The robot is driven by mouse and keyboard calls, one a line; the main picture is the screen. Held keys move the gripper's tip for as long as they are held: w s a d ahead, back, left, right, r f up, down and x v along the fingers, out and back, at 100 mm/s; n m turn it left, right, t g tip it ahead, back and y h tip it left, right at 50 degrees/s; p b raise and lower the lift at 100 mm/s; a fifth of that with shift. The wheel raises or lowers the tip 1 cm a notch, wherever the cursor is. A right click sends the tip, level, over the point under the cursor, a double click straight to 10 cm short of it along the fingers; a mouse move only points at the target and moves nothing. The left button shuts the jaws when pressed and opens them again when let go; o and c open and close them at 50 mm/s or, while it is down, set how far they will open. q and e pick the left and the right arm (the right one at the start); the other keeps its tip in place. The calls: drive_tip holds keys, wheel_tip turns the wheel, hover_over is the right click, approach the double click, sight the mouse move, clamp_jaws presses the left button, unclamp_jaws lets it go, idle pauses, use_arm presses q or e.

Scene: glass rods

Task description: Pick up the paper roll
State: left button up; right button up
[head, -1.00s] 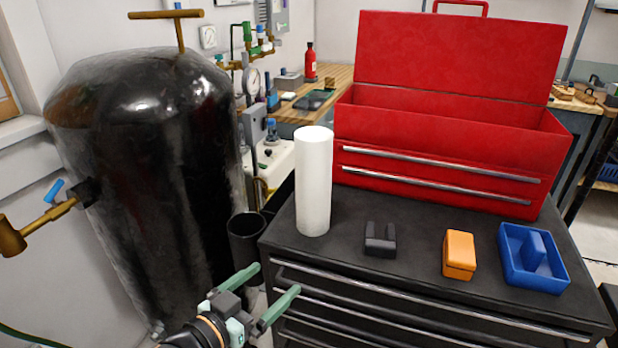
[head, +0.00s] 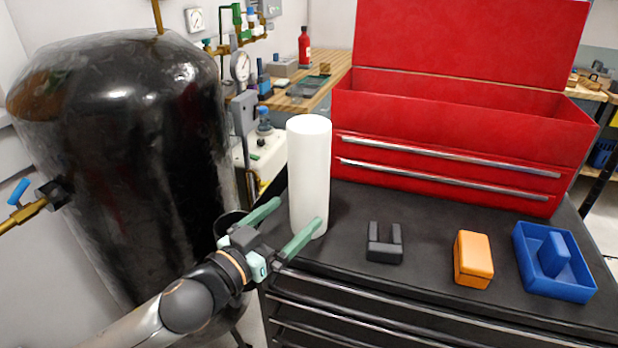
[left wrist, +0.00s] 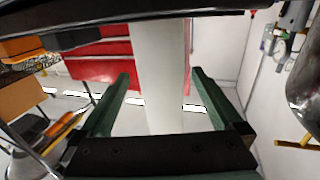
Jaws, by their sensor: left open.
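The paper roll (head: 309,165) is a plain white cylinder. It stands upright at the left end of the black cabinet top, in front of the red toolbox. My left gripper (head: 293,217) is open, with its green fingers pointing at the lower part of the roll. In the head view the nearer finger overlaps the roll's lower front, and the other finger is off to its left. In the left wrist view the roll (left wrist: 158,75) appears between the two spread fingers (left wrist: 160,82). I cannot tell whether a finger touches it. My right gripper is not in view.
On the cabinet top (head: 345,205) are a black holder (head: 384,246), an orange box (head: 473,260) and a blue tray (head: 552,280). The open red toolbox (head: 460,130) stands behind them. A large black tank (head: 130,140) stands at the left.

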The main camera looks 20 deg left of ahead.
sight(310, 201)
use_arm(q)
drive_tip(key=shift+x, duration=3.15)
drive_tip(key=shift+f, duration=0.2)
drive_tip(key=shift+c, duration=0.4)
drive_tip(key=c, duration=1.2)
